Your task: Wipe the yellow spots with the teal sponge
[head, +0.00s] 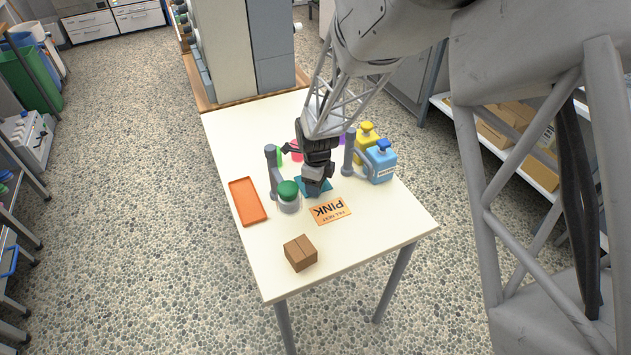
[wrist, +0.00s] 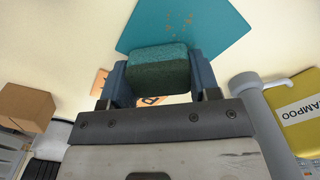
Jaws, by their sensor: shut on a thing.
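My gripper (wrist: 160,78) is shut on the teal sponge (wrist: 158,66), which shows as a dark green-teal block between the two blue-grey fingers. A flat teal sheet (wrist: 205,35) lies on the table beyond the sponge in the wrist view, with small orange-yellow spots (wrist: 178,25) scattered on it. I cannot tell whether the sponge touches the sheet. In the head view my gripper (head: 316,184) points down over the teal sheet (head: 326,187) and hides much of it; the spots are not visible there.
Grey posts (head: 271,172) (head: 348,153) stand on both sides of my gripper. Nearby are a green-lidded jar (head: 288,196), blue bottle (head: 380,162), yellow bottle (head: 367,137) and orange "PINK" card (head: 330,211). An orange tray (head: 248,201) and cardboard box (head: 300,253) lie farther out. The right front tabletop is clear.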

